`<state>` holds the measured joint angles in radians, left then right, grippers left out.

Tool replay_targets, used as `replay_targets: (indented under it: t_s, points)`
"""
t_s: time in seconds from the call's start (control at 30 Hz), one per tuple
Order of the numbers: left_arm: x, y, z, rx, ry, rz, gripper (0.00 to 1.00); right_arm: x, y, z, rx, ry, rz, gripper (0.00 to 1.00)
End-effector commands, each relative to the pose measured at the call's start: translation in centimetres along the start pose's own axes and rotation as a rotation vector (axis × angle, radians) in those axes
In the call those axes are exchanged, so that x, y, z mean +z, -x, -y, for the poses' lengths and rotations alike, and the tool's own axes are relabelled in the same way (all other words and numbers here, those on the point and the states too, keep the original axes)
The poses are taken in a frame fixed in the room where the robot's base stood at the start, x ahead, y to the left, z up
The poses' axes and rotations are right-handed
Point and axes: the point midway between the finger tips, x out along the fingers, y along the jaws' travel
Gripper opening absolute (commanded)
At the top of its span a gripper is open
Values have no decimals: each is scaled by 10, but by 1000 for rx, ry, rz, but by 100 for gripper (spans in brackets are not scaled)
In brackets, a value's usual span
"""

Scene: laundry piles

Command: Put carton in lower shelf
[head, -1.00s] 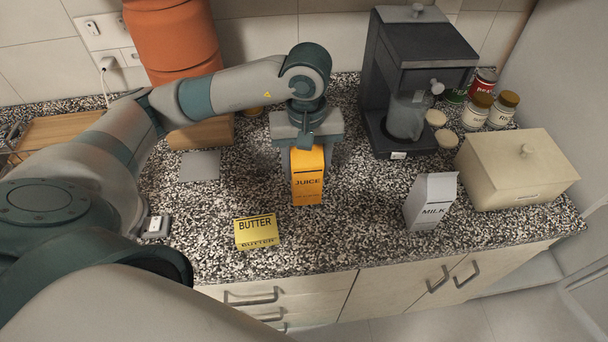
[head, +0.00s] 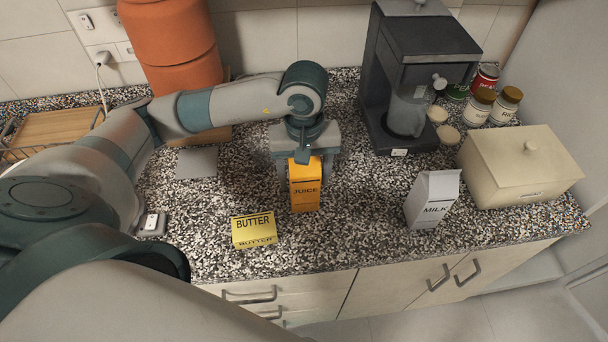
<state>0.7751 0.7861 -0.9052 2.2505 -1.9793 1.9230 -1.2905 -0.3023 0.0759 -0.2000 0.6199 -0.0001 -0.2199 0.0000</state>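An orange juice carton (head: 304,197) stands upright over the counter, near its middle in the head view. My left gripper (head: 305,160) points down behind and above its top and looks shut on it. The fingers are partly hidden, and I cannot tell if the carton's base touches the counter. A white milk carton (head: 433,200) stands upright on the counter to the right, apart from the gripper. No lower shelf can be made out. My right gripper is not in view.
A yellow butter box (head: 254,230) lies just left of the juice near the counter's front edge. A coffee maker (head: 425,50) stands behind to the right. A cream bread box (head: 522,167) and several jars (head: 504,104) are at the right. Counter between juice and milk is clear.

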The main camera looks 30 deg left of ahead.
Motion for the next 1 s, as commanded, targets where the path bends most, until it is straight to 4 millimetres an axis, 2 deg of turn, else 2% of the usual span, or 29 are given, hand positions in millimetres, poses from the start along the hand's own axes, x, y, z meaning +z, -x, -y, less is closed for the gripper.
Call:
replay_targets:
  t_s: [0.53, 0.77, 1.0]
  points:
    - [0, 6, 0, 0, 0, 0, 70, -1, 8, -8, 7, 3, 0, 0]
    - [-1, 38, -1, 2, -1, -2, 70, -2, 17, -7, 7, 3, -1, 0]
    - [-1, 83, -1, 3, 0, -3, 70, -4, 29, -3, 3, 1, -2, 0]
